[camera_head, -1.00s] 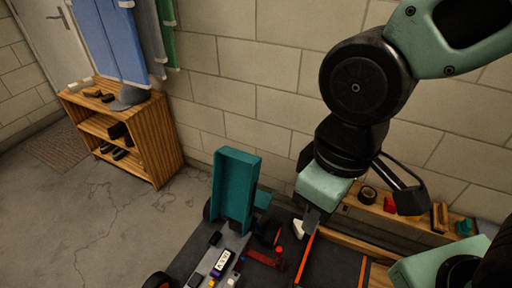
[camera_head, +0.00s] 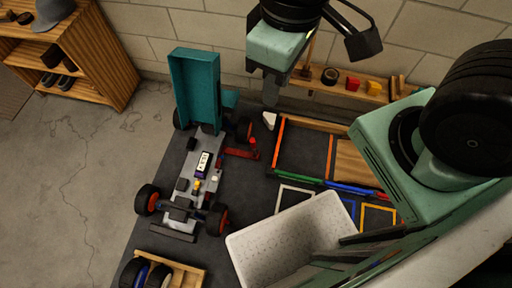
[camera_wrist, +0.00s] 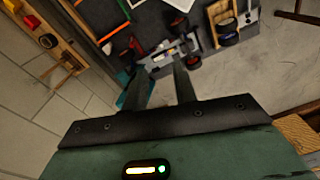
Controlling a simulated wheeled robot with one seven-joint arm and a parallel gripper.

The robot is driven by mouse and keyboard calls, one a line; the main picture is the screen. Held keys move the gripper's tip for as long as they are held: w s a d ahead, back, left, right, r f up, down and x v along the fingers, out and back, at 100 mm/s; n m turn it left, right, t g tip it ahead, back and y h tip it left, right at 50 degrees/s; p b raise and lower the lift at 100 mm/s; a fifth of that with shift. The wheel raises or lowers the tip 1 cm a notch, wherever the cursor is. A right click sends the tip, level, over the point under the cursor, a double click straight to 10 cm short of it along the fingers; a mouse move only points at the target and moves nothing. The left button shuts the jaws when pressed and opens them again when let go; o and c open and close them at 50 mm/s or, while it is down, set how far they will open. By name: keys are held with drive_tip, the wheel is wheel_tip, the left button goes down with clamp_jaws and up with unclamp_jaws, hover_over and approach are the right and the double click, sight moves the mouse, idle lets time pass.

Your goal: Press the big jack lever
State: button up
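A red jack (camera_head: 242,153) with a red round knob (camera_head: 252,141) lies on the dark mat beside the race car's rear wheel. It looks like the jack with its lever, though the lever's exact shape is too small to tell. It also shows in the wrist view (camera_wrist: 135,48). The grey race car (camera_head: 205,165) has a tall teal rear wing (camera_head: 196,90). My gripper (camera_head: 270,98) points down behind and right of the jack, apart from it. In the wrist view my gripper (camera_wrist: 163,72) has its two fingers apart with nothing held between them.
A white bin (camera_head: 290,240) stands in front. Coloured frames (camera_head: 303,150) lie right of the jack. A small white piece (camera_head: 269,120) is just below my fingertips in the picture. A low wall shelf (camera_head: 360,90) holds small items. Floor at left is clear.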

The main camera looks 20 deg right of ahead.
drive_tip(key=shift+f, duration=0.15)
clamp_jaws()
drive_tip(key=w+d+f+g+b, duration=0.1)
drive_tip(key=w+f+b, duration=0.65)
drive_tip(key=f, duration=0.25)
drive_tip(key=w+f+y+b, duration=0.1)
drive_tip(key=w+f+b, duration=0.5)
drive_tip(key=f+b, duration=0.35)
drive_tip(key=w+d+f+g+b, duration=0.1)
drive_tip(key=w+f+b, duration=0.5)
drive_tip(key=f+b, duration=0.3)
drive_tip(key=w+d+f+b, duration=0.4)
drive_tip(key=f+b, duration=0.1)
drive_tip(key=f, duration=0.5)
drive_tip(key=w+d+f+b, duration=0.4)
drive_tip(key=f+b, duration=0.2)
drive_tip(key=f, duration=0.5)
drive_tip(key=w+d+f+n+y+b, duration=0.1)
drive_tip(key=w+d+f+b, duration=0.3)
drive_tip(key=f, duration=0.7)
drive_tip(key=shift+w+b, duration=0.45)
drive_tip(key=shift+b, duration=0.6)
